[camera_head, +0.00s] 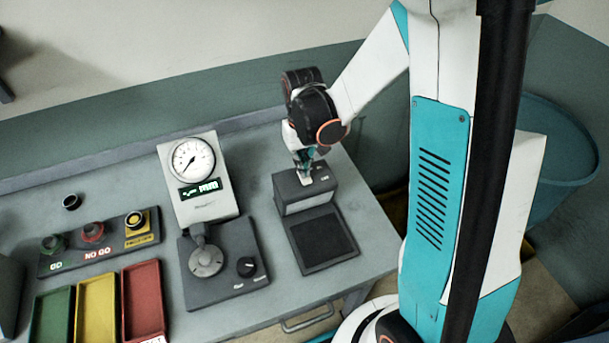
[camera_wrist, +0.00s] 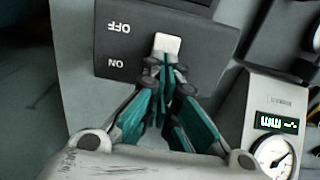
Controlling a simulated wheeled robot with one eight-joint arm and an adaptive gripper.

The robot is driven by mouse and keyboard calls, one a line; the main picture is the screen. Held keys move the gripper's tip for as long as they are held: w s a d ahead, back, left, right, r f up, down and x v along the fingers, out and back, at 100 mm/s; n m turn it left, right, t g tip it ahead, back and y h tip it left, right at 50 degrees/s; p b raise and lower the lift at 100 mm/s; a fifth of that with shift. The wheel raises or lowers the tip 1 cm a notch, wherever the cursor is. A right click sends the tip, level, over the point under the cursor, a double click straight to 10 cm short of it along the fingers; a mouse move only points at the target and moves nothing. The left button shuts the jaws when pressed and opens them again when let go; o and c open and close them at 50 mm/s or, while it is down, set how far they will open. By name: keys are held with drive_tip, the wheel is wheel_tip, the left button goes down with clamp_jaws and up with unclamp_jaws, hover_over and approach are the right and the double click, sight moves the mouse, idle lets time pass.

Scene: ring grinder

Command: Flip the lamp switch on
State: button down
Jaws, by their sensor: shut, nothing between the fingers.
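The lamp switch is a white lever (camera_wrist: 167,43) on top of a dark grey box (camera_wrist: 115,45) marked OFF and ON; the lettering is upside down in the wrist view. The lever's white end shows nearer the OFF side, but I cannot tell its exact position. The box (camera_head: 328,184) stands at the right of the bench in the head view, with the lever (camera_head: 305,178) partly behind my fingers. My gripper (camera_head: 308,159) is shut and empty, pointing down over the box. Its fingertips (camera_wrist: 166,72) are right beside the lever on the ON side; I cannot tell whether they touch.
A dial gauge (camera_head: 193,160) on a stand is left of the switch box. A dark square pad (camera_head: 323,239) lies in front of the box.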

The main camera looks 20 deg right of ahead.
drive_tip(key=shift+r+p, duration=2.15)
drive_tip(key=shift+r, duration=1.25)
drive_tip(key=s+r+t+b, duration=0.1)
drive_tip(key=s+t+b, duration=0.6)
drive_tip(key=s+b, duration=0.8)
drive_tip(key=shift+r+b, duration=0.15)
drive_tip(key=shift+b, duration=0.2)
